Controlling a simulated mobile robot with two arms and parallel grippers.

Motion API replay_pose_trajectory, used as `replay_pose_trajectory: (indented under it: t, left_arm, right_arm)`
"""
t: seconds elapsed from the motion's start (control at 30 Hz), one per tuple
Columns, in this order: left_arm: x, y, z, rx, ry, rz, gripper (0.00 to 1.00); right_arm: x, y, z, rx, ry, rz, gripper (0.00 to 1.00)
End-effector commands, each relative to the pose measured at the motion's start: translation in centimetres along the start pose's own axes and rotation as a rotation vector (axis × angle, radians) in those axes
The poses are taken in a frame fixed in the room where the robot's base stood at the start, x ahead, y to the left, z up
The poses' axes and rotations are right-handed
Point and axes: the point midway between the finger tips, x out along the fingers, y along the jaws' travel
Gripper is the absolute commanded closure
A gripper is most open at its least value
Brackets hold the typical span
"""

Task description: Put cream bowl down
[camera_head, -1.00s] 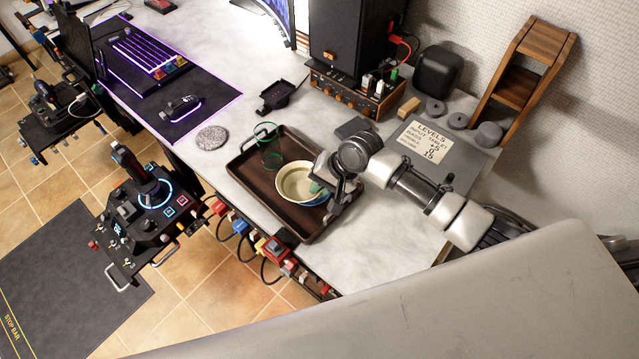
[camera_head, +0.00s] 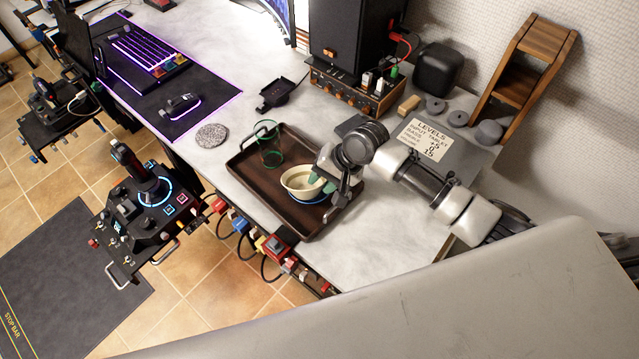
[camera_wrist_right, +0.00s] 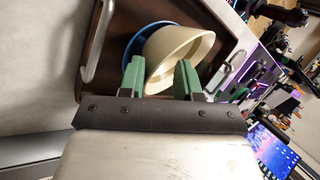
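The cream bowl (camera_head: 301,180) sits over a blue dish (camera_head: 312,202) in the dark brown tray (camera_head: 262,197); its rim looks tilted. My right gripper (camera_head: 322,184) is at the bowl's right side, its green fingers spread apart. The right wrist view shows the cream bowl (camera_wrist_right: 182,52) just beyond the fingertips of my right gripper (camera_wrist_right: 159,74), with the blue dish (camera_wrist_right: 136,42) partly hidden behind it. Neither finger is clearly clamped on the bowl, though its near edge is partly covered by the fingers. My left gripper is not in view.
A clear green glass (camera_head: 270,150) stands in the tray left of the bowl. A round grey coaster (camera_head: 212,135) and a black stand (camera_head: 276,94) lie beyond the tray. A note card (camera_head: 428,139) lies to the right. Controls line the desk's front edge.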

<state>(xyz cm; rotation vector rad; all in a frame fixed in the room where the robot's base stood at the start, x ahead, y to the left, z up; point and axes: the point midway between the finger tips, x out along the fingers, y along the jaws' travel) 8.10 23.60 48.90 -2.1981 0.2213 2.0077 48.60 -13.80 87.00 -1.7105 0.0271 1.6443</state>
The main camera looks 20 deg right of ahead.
Motion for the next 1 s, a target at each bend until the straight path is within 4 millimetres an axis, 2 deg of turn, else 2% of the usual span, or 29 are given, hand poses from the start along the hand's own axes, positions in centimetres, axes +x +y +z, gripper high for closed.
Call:
replay_pose_trajectory:
  t: [0.2,0.43,0.6,1.0]
  left_arm:
    - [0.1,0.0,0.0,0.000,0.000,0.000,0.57]
    - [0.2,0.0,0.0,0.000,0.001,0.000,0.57]
    - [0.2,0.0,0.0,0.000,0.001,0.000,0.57]
    - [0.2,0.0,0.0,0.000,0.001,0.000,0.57]
  right_arm:
    - [-5.2,0.1,-0.1,-0.003,0.005,0.001,0.67]
    - [-9.1,0.0,-0.1,-0.001,0.003,0.000,0.67]
    - [-10.3,0.0,0.0,-0.001,0.001,0.001,0.67]
    - [-10.4,0.0,0.0,0.000,0.001,0.000,0.67]
